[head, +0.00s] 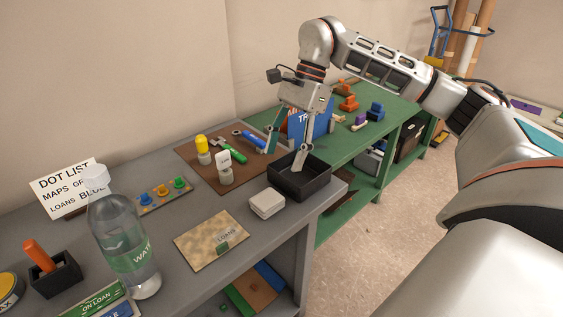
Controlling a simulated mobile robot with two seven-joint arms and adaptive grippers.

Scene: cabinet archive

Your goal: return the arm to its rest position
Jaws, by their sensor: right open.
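My right arm comes in from the right and arches over the green bench. My right gripper (288,148) points down with its fingers apart. It hangs over the black open tray (301,189) at the grey bench's corner. One finger reaches down at the tray's opening, and the other is near the brown mat. I see nothing held between the fingers. I cannot tell whether the fingertip touches the tray. My left gripper does not show.
The grey bench holds a water bottle (125,240), a map card (211,239), white coasters (267,204) and a brown mat (215,178) with tools. A green bench (345,160) with orange and blue pieces stands behind. Open floor (375,235) lies right of the grey bench.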

